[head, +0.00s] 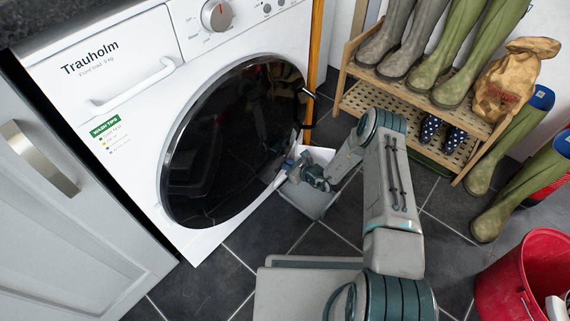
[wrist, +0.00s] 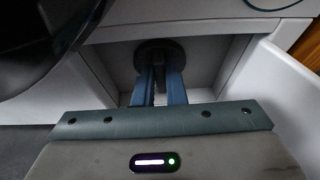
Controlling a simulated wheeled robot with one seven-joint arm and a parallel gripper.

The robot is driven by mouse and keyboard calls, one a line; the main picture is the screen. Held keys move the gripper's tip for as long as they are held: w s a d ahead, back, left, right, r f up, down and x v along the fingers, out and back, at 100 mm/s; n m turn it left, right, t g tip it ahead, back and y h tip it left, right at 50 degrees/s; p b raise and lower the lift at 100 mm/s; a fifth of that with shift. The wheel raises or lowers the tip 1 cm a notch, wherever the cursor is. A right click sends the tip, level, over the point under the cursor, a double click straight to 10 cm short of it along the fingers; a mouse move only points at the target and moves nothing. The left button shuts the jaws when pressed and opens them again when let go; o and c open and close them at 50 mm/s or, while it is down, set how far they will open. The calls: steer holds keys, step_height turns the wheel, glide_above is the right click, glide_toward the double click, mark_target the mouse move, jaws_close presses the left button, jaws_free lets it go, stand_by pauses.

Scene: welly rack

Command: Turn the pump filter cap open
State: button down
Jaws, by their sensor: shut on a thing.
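The pump filter cap (wrist: 160,50) is a dark round knob in a light grey recess (wrist: 208,65) low on the washing machine (head: 130,110). In the wrist view my gripper (wrist: 160,85) reaches straight into the recess. Its two blue fingers are closed on the cap's central grip, which they partly hide. In the head view my gripper (head: 300,174) is at the machine's lower right front, and the cap is hidden there.
The machine's dark round door (head: 235,145) is close to the left of my gripper. A wooden rack (head: 385,105) with wellies stands to the right. More green boots (head: 510,190) and a red bucket (head: 520,275) stand on the tiled floor at right.

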steer(key=shift+r, duration=0.1)
steer(key=shift+s+a+f+n+t+h+p, duration=0.15)
steer(key=shift+f+n+t+h+p, duration=0.2)
steer(key=shift+n+t+p, duration=1.25)
steer(key=shift+s+f+n+t+h+p, duration=0.2)
steer(key=shift+n+t, duration=0.65)
steer(key=shift+n, duration=1.9)
steer(key=shift+s+a+f+n+t+h+p, duration=0.15)
steer(key=shift+f+n+t+h+p, duration=0.4)
steer(key=shift+n+t, duration=1.15)
steer(key=shift+d+r+n+g, duration=0.1)
steer(key=shift+r+n+g, duration=0.2)
steer(key=shift+n, duration=0.25)
steer(key=c, duration=1.5)
jaws_free()
steer(key=shift+d, duration=0.1)
steer(key=shift+a, duration=0.25)
steer(key=p+v, duration=0.5)
steer(key=v, duration=0.9)
steer(key=shift+w+d, duration=0.1)
steer(key=shift+d, duration=0.1)
